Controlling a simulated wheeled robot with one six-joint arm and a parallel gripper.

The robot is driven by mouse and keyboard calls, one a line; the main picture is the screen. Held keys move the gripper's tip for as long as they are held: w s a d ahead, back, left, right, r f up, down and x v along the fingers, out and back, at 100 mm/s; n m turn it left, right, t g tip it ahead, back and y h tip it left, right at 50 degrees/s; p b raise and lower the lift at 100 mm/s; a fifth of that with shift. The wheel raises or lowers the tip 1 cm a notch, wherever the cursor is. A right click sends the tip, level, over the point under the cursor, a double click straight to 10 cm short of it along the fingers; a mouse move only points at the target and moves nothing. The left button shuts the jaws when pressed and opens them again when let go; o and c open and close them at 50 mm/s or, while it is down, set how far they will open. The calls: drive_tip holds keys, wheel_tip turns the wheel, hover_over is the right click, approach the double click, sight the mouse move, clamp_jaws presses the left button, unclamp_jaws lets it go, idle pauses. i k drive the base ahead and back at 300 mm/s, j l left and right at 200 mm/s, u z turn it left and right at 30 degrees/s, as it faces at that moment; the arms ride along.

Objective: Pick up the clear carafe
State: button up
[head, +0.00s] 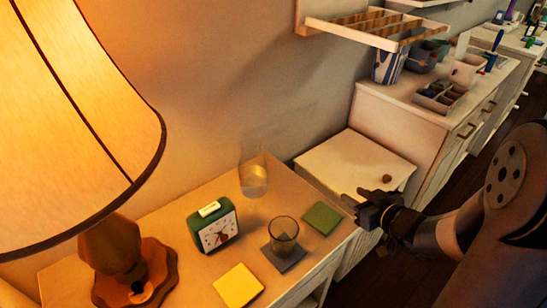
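The clear carafe (253,176) stands upright at the back of the wooden nightstand (165,219), close to the wall. It is see-through and its lower part looks paler, as if it holds something. My gripper (352,203) is at the right, beyond the nightstand's right edge and apart from the carafe. It points left. Its fingers are dark and small in view, and I cannot tell how far apart they are.
A drinking glass (284,233) on a dark coaster, a green square (323,218), a yellow square (238,286) and a green clock (213,227) stand in front of the carafe. A lit lamp (80,110) fills the left. A white cabinet (345,165) stands right.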

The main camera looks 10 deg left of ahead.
sight(252, 166)
drive_tip(key=i+l+u, duration=0.75)
drive_tip(key=k+u, duration=0.1)
drive_tip(key=u, duration=0.5)
